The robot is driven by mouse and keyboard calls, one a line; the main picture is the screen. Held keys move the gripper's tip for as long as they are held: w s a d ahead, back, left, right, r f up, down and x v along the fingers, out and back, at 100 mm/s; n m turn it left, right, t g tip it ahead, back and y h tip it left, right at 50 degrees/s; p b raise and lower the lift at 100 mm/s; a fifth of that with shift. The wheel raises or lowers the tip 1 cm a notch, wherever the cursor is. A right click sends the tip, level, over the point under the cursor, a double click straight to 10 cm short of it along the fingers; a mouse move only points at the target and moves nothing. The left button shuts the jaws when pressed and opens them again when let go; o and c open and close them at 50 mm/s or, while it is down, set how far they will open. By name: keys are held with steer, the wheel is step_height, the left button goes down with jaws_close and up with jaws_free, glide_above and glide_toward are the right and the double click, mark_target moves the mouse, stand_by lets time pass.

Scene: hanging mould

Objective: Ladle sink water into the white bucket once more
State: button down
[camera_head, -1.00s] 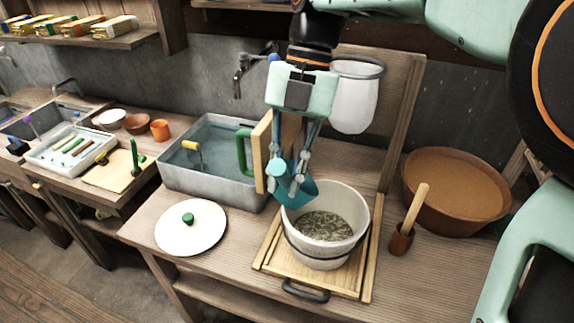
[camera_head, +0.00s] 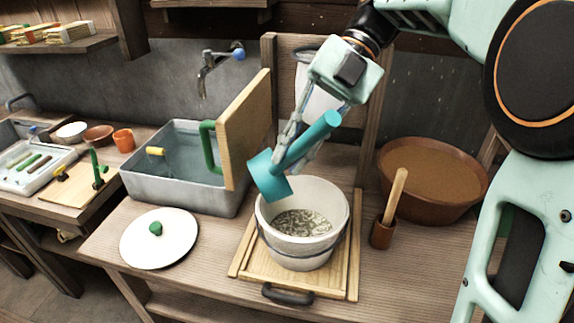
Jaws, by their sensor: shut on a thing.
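My gripper (camera_head: 307,140) is shut on the handle of a teal ladle (camera_head: 308,141). The ladle is tilted, with its cup (camera_head: 269,176) low and to the left, just above the left rim of the white bucket (camera_head: 285,247). I cannot see into the cup. The bucket stands upright on a wooden slatted board and holds greyish, flecked contents. The metal sink (camera_head: 170,188) stands to the left with water (camera_head: 180,158) in it. A blue-handled tap (camera_head: 208,66) is on the wall above it.
An upright wooden panel with a green handle (camera_head: 212,147) stands between sink and bucket. A white lid (camera_head: 159,238) lies at front left. A brown bowl (camera_head: 432,205) and a holder with a wooden stick (camera_head: 394,195) stand right of the bucket.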

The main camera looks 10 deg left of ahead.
steer(key=shift+w+d+f+n+g+y+b, duration=0.1)
steer(key=shift+w+d+f+g+y+b, duration=0.3)
steer(key=shift+d+y+b, duration=0.4)
steer(key=shift+w+d+f+n+g+y+b, duration=0.1)
steer(key=shift+w+d+f+g+y+b, duration=0.1)
steer(key=shift+w+d+g+y+b, duration=0.45)
steer(key=shift+w+d+f+n+g+y+b, duration=0.1)
steer(key=shift+w+d+f+y+b, duration=0.35)
steer(key=shift+d, duration=0.6)
steer(key=shift+s+r, duration=0.15)
steer(key=shift+s, duration=0.05)
